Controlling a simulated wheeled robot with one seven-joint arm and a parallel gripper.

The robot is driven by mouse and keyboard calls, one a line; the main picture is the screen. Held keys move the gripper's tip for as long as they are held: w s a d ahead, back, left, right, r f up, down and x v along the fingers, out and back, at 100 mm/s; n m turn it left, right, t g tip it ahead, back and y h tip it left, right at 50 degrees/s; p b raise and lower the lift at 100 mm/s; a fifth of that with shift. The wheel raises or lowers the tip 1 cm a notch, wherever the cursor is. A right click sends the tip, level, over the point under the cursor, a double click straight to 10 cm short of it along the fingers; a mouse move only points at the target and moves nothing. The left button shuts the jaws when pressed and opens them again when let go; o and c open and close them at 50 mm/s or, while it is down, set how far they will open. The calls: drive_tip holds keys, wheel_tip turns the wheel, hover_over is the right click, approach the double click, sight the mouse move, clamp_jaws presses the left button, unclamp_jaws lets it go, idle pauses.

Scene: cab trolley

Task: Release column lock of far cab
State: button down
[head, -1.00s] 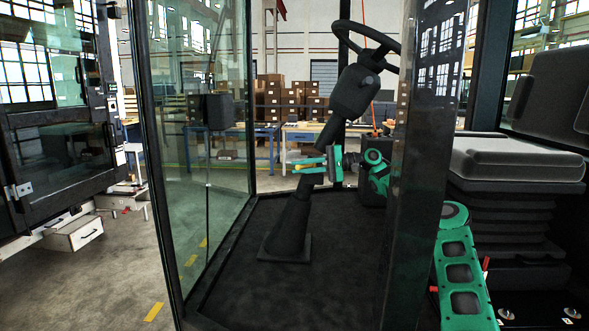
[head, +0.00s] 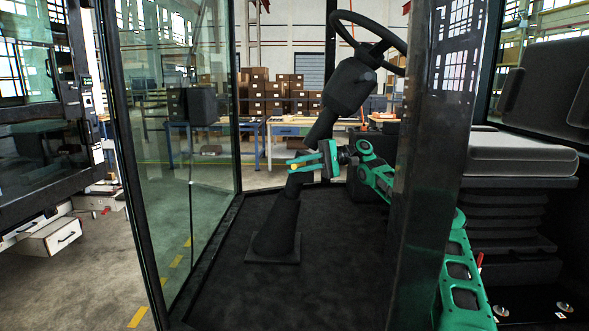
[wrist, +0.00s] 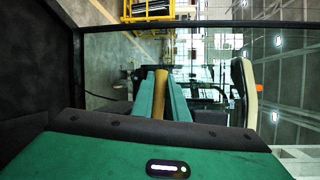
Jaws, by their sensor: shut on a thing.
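The steering column (head: 275,236) rises from the cab floor and leans right, up to a black housing (head: 350,87) and the steering wheel (head: 370,42). My gripper (head: 296,166) is at the column's middle, its green fingers pointing left across it. A small yellow lever end (head: 293,167) shows at the fingertips. In the wrist view the yellow lever (wrist: 161,90) lies lengthwise between the two green fingers, which are shut on it. The lever's root on the column is hidden by my gripper.
A dark cab post (head: 425,170) stands in front of my arm. A glass panel (head: 165,150) bounds the cab on the left, a seat (head: 520,155) the right. The cab floor (head: 345,260) is clear. Tables and boxes stand behind.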

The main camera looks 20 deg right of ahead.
drive_tip(key=shift+w+d+f, duration=0.15)
drive_tip(key=shift+w, duration=0.1)
drive_tip(key=c, duration=2)
unclamp_jaws()
drive_tip(key=shift+a, duration=0.25)
drive_tip(key=shift+w+d+r, duration=0.1)
drive_tip(key=shift+d+r, duration=0.05)
drive_tip(key=shift+d, duration=1.8)
drive_tip(key=shift+w+d+r, duration=0.1)
drive_tip(key=shift+d+r, duration=0.05)
drive_tip(key=shift+d, duration=1.75)
drive_tip(key=shift+c, duration=0.8)
